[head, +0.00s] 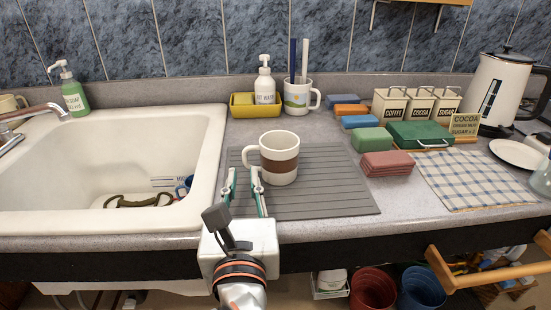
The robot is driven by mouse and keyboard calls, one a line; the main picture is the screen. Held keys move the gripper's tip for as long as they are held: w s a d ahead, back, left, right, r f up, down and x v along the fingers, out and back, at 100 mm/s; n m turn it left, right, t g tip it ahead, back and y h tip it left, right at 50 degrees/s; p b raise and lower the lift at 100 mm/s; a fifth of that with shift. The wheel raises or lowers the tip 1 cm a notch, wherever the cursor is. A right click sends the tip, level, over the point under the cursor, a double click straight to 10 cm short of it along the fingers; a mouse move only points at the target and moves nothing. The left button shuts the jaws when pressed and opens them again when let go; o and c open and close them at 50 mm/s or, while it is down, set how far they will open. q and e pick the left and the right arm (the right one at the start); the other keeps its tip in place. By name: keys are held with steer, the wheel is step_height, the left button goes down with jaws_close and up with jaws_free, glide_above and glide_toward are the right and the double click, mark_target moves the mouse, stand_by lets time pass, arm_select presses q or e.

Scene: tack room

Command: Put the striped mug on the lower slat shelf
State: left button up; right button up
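The striped mug (285,166) is white with a broad brown band. It appears to stand upright on the grey ribbed mat (332,196), with its handle toward the left. My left gripper (244,178) is in front and to the left of the mug. Its two fingers are apart, with the tips just below the handle. I see no grip on the mug, but cannot tell whether a finger touches it. A wooden shelf edge (433,2) on a bracket shows at the top right. I cannot tell whether it is the lower slat shelf. My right gripper is out of view.
A white mug (297,98) holding upright items and a yellow caddy (242,108) stand behind the mat. Folded cloths (387,164), canisters (421,107) and a kettle (502,92) crowd the right. The sink (120,146) lies left; wooden rails (490,279) jut out lower right.

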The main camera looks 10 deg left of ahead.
mark_target(245, 157)
arm_select(q)
steer(key=shift+f+b+x, duration=0.15)
steer(key=shift+b+x, duration=0.05)
steer(key=shift+x, duration=1.35)
steer(key=shift+f+b+x, duration=0.15)
steer(key=shift+x, duration=1.45)
jaws_close()
